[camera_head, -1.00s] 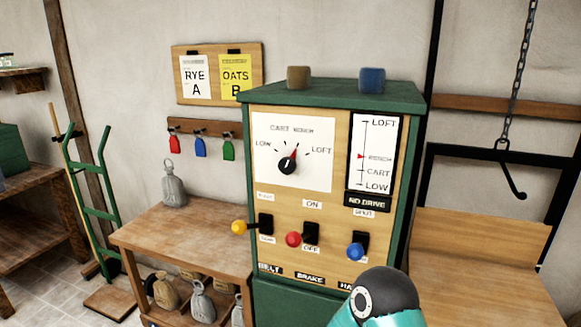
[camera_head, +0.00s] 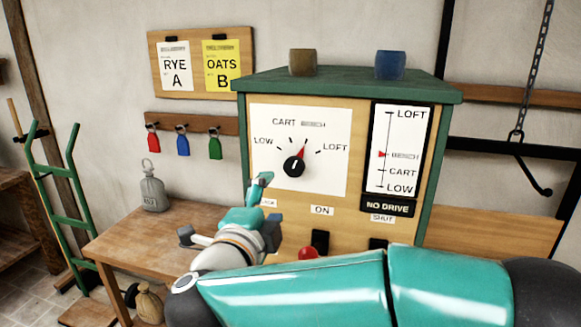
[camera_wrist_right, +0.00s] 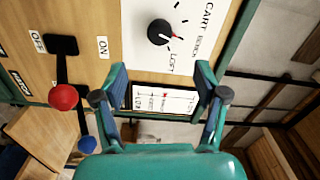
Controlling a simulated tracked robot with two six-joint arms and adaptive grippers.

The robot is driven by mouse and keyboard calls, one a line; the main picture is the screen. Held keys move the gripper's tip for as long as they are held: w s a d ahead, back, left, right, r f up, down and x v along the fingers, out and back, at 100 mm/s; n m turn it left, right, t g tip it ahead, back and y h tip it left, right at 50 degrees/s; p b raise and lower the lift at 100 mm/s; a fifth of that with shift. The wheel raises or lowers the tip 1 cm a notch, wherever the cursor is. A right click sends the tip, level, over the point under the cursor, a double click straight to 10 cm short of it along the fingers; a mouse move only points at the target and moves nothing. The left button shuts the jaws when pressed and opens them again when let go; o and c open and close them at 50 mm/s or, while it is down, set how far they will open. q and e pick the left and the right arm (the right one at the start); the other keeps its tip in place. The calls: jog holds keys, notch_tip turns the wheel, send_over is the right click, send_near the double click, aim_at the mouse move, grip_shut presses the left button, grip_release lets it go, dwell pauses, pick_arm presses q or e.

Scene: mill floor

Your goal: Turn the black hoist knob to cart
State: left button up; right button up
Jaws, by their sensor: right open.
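The black hoist knob (camera_head: 293,167) sits on the white dial plate of the control panel. Its red pointer leans up and to the right, toward the bench mark between CART and LOFT. The knob also shows in the right wrist view (camera_wrist_right: 159,32), beyond the fingers. My right gripper (camera_head: 258,194) is just below and left of the dial, apart from the knob. In the wrist view its two fingers (camera_wrist_right: 162,88) are spread with nothing between them. My left gripper is not in view.
The height scale (camera_head: 398,150) has its red marker at bench, above a NO DRIVE sign (camera_head: 387,206). A red-balled lever (camera_head: 308,253) sits below the dial, partly behind my arm. A grey weight (camera_head: 152,190) stands on the wooden bench (camera_head: 150,235) to the left.

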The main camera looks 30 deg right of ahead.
aim_at(294, 169)
jog(key=p+x, duration=0.1)
jog(key=x, duration=0.6)
jog(key=p+x, duration=0.2)
jog(key=x, duration=0.6)
jog(key=shift+s+d, duration=0.2)
jog(key=shift+s, duration=0.05)
